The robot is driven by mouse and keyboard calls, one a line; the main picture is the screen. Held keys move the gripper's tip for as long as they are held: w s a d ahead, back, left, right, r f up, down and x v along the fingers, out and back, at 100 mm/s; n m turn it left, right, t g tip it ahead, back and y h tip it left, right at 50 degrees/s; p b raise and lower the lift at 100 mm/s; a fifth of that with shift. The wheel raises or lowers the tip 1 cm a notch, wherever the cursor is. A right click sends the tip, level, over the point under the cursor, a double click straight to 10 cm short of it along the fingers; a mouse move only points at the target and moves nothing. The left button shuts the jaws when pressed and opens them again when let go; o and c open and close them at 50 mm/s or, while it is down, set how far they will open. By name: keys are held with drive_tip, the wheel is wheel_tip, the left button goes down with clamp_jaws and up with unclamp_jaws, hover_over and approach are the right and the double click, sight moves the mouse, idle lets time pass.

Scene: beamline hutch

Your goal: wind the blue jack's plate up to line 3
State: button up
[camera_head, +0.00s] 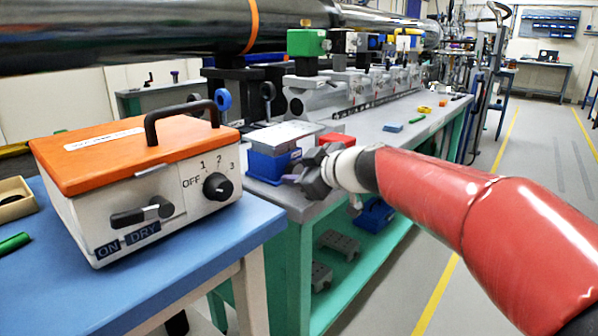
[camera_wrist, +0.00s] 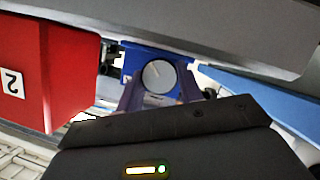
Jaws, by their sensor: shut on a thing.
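The blue jack (camera_head: 268,166) stands at the near end of the grey bench, its flat metal plate (camera_head: 284,136) on top. My gripper (camera_head: 303,178) reaches it from the right. In the wrist view the blue jack's body (camera_wrist: 132,62) is partly seen, with a round grey knob (camera_wrist: 157,76) carrying a pale mark line. The two fingers of my gripper (camera_wrist: 160,92) are shut on this knob, one at each side. No numbered lines on the blue jack can be made out, so its plate's height against line 3 cannot be read.
A red block (camera_head: 335,140) stands close behind the blue jack; its side (camera_wrist: 65,75) bears a "2" in the wrist view. An orange-lidded box (camera_head: 140,185) with a dial sits on the blue table (camera_head: 225,240) at left. Open floor lies to the right.

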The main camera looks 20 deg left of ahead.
drive_tip(key=shift+f, duration=0.1)
drive_tip(key=m+g+b, duration=0.1)
drive_tip(key=m+g, duration=0.1)
drive_tip(key=m, duration=0.1)
drive_tip(key=shift+w+d+b, duration=0.1)
drive_tip(key=shift+w+b, duration=0.05)
drive_tip(key=shift+b, duration=0.2)
drive_tip(key=shift+m+g+y+b, duration=0.45)
drive_tip(key=shift+m+g+y, duration=0.2)
drive_tip(key=shift+m, duration=0.35)
drive_tip(key=o, duration=0.7)
drive_tip(key=shift+d, duration=0.1)
drive_tip(key=b+v, duration=0.1)
drive_tip(key=v, duration=0.6)
drive_tip(key=shift+d+r, duration=0.3)
